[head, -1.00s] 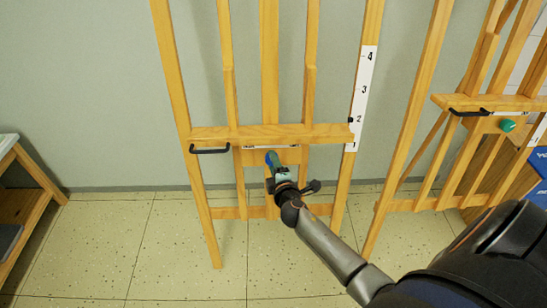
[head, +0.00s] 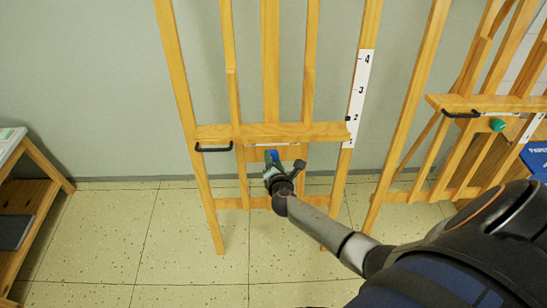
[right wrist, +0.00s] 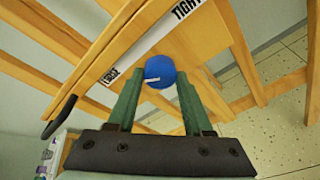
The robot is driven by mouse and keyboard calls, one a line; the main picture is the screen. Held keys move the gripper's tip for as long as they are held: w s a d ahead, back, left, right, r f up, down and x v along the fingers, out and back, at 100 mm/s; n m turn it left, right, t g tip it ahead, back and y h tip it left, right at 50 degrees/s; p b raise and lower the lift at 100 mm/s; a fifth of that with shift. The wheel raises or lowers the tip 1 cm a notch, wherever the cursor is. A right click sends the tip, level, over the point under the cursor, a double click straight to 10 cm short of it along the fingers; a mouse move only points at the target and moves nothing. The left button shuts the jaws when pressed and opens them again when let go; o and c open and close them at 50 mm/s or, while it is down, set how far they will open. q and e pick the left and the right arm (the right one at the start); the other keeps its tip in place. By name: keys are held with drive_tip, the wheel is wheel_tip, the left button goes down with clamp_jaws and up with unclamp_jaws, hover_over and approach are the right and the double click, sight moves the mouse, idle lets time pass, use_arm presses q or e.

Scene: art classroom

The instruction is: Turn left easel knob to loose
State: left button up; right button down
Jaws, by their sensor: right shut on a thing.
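The left easel (head: 230,133) stands upright against the wall, with a black handle at the left of its tray bar. Its round blue knob (head: 272,156) sits below that bar and is partly covered by my right gripper (head: 270,170). In the right wrist view the blue knob (right wrist: 160,71) lies between the two green fingers of my right gripper (right wrist: 159,78), which is shut on it. A small white mark shows low on the knob's left side. A white label strip (right wrist: 150,42) beside the knob reads TIGHT at its upper end. My left gripper is out of view.
A second easel (head: 460,103) with a green knob (head: 497,125) stands to the right, near a blue box (head: 537,158). A wooden shelf table (head: 40,155) is at the left edge. The tiled floor (head: 190,235) in front of the left easel is clear.

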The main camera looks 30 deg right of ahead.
drive_tip(key=shift+r, duration=0.1)
idle(0.3)
drive_tip(key=shift+c, duration=1.5)
unclamp_jaws()
drive_tip(key=p+v, duration=0.2)
drive_tip(key=v, duration=1)
drive_tip(key=shift+s, duration=0.15)
drive_tip(key=shift+a, duration=0.2)
